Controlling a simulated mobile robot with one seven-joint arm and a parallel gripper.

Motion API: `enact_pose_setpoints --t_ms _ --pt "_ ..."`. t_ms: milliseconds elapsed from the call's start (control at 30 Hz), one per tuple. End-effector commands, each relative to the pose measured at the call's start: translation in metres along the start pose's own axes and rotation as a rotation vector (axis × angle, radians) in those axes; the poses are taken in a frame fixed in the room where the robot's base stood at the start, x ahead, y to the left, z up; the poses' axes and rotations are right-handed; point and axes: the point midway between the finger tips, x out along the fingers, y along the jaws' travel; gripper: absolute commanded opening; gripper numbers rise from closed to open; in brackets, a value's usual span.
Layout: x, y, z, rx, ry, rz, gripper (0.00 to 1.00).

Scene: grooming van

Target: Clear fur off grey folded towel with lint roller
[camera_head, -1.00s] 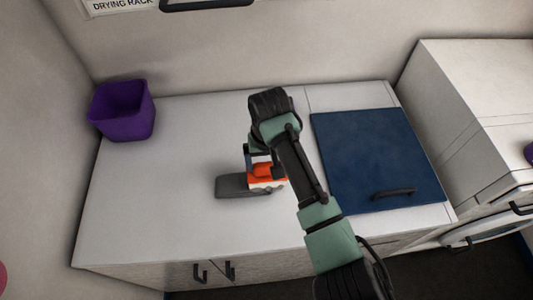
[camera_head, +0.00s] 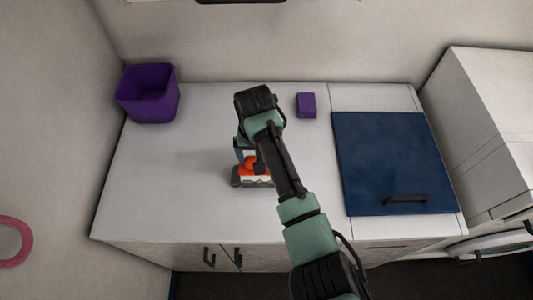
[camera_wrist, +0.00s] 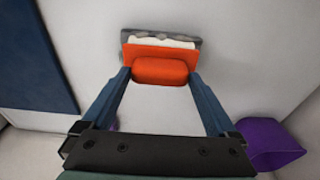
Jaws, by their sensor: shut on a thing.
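My gripper (camera_head: 248,158) is shut on the orange part of the lint roller (camera_head: 251,169). In the wrist view, both fingers of my gripper (camera_wrist: 159,76) sit at the sides of the orange block of the lint roller (camera_wrist: 160,68), and its white roll lies beyond. The grey folded towel (camera_head: 236,178) lies on the white counter under the roller, mostly hidden by the roller and my arm. Its grey edge also shows in the wrist view (camera_wrist: 130,36) around the white roll. The roll appears to touch the towel. Fur cannot be made out clearly.
A purple bin (camera_head: 149,97) stands at the counter's back left. A small purple block (camera_head: 306,105) lies near the wall. A dark blue panel with a handle (camera_head: 392,160) covers the counter's right side. The white counter (camera_head: 165,175) is clear left of the towel.

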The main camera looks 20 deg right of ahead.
Motion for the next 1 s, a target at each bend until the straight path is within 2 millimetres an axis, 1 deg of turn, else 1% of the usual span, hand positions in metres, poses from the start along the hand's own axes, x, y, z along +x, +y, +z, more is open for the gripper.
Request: enact_pose_setpoints --t_ms 167,500,733,1000 --pt "0.001 -0.006 0.001 -0.002 -0.002 -0.001 0.49" --pt "0.000 -0.034 0.001 -0.002 -0.001 -0.001 0.49" --pt "0.000 -0.041 0.000 -0.001 0.000 -0.001 0.49" --pt "0.000 -0.064 0.000 -0.002 0.000 0.000 0.49"
